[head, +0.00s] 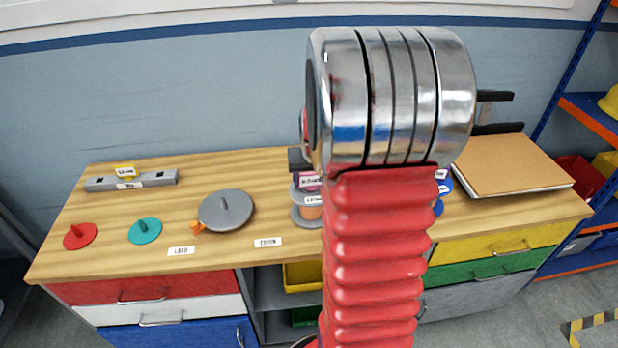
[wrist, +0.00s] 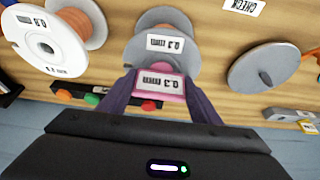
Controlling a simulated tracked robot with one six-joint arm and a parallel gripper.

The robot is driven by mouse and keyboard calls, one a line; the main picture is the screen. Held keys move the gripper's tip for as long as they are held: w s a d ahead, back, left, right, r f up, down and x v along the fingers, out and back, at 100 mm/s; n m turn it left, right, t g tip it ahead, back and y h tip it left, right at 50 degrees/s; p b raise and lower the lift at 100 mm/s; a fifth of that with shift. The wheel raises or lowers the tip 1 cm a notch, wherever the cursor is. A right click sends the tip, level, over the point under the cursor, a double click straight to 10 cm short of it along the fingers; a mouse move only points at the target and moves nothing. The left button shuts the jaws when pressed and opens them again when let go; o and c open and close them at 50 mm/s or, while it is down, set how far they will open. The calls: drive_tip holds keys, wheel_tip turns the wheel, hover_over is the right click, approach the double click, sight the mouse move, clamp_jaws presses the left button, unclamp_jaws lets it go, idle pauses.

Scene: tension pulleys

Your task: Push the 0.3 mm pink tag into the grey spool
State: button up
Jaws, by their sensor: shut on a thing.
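The pink tag (wrist: 160,84), marked 0.3 mm, sits between the two fingers of my gripper (wrist: 159,92), which is shut on it. The grey spool (wrist: 149,55), with orange winding and a white 0.3 mm label, stands directly beyond the tag in the wrist view. The tag overlaps the spool's near flange there; I cannot tell whether it touches or has entered it. In the head view, the pink tag (head: 309,178) shows at the top of the grey spool (head: 304,219), beside my red arm. My arm hides most of the gripper and part of the spool there.
A white-flanged spool (wrist: 44,46) with orange winding stands close on the left in the wrist view. A grey disc (head: 226,210) with a peg lies left of the grey spool in the head view. Teal (head: 145,230) and red (head: 80,236) discs lie farther left. A cardboard-topped stack (head: 512,165) lies right.

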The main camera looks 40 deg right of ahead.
drive_tip(key=shift+f, duration=0.3)
idle(0.5)
drive_tip(key=o, duration=1.1)
drive_tip(key=shift+r, duration=0.1)
drive_tip(key=v, duration=1.3)
drive_tip(key=shift+s+r, duration=0.2)
drive_tip(key=shift+r, duration=0.05)
drive_tip(key=shift+a, duration=0.1)
